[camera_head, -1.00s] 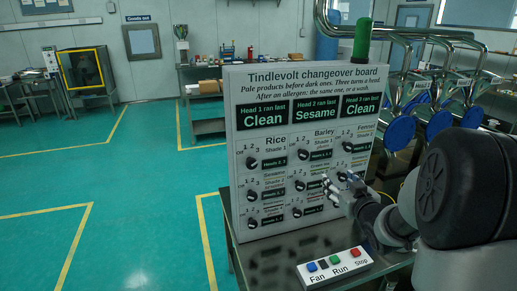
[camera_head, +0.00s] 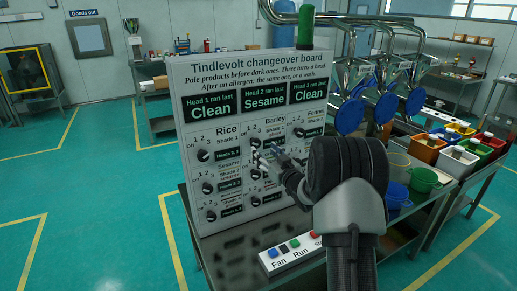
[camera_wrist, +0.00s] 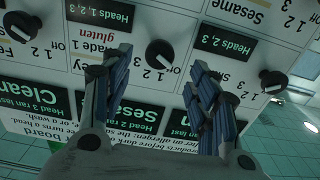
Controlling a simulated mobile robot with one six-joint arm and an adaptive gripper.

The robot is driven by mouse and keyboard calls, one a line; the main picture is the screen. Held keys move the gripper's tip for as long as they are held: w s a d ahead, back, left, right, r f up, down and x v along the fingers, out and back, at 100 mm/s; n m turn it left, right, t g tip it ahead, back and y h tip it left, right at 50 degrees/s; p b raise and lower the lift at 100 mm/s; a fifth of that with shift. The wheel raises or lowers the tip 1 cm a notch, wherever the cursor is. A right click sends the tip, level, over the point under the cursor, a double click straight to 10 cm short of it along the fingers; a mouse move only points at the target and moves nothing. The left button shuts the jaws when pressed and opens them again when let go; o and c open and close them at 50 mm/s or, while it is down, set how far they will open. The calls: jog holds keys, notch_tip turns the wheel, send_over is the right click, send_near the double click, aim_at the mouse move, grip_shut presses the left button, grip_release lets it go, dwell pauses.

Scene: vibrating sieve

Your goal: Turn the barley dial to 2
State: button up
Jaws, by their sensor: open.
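The barley dial (camera_head: 256,142) is a black knob in the top row, middle column of the white changeover board (camera_head: 177,140), with 1, 2 and 3 printed around it. My gripper (camera_head: 266,156) reaches in from the right, close to the board beside this dial. In the wrist view, which is upside down, the dial (camera_wrist: 160,54) shows between the two spread fingers of my gripper (camera_wrist: 160,68). The jaws are open and I see no contact with the knob. The knob carries a pale mark, but its exact setting is hard to read.
The rice dial (camera_head: 203,155) is left of barley and the fennel dial (camera_head: 299,132) right, with further dials below. A Fan/Run/Stop button box (camera_head: 290,254) stands on the bench in front. Blue-lidded pipes and coloured bins (camera_head: 426,150) are at right.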

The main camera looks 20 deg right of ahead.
aim_at(257, 144)
jog(key=shift+w+a, duration=0.1)
jog(key=shift+w, duration=2.7)
jog(key=shift+c, duration=0.4)
jog(key=c, duration=1)
